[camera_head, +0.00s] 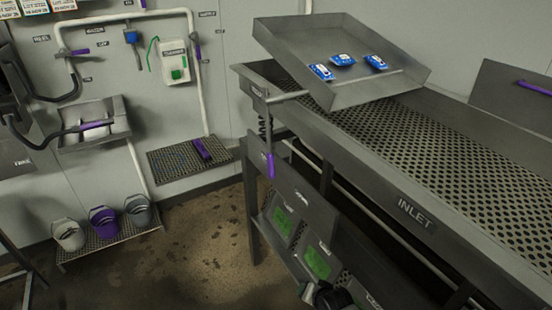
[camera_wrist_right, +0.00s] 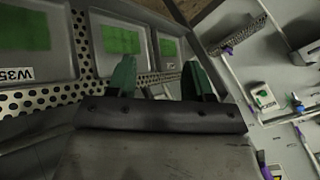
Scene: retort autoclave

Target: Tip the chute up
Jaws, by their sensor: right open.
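The chute (camera_head: 335,42) is a shallow grey metal tray at the top of the head view, tilted over the end of the inlet table. Several blue packets lie in it. A lever with a purple grip (camera_head: 270,166) hangs down at the chute's left side, on the table's end. My right gripper (camera_head: 328,296) is at the bottom edge of the head view, low beside the table and well apart from the lever. In the right wrist view its green fingers (camera_wrist_right: 159,82) are spread and empty. My left gripper is not in view.
The long perforated inlet table (camera_head: 455,165) runs to the right. Below its edge, trays with green panels (camera_head: 318,262) lie close to my right gripper. Three buckets (camera_head: 104,221) stand on a low rack at the left wall. The floor (camera_head: 190,255) between is clear.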

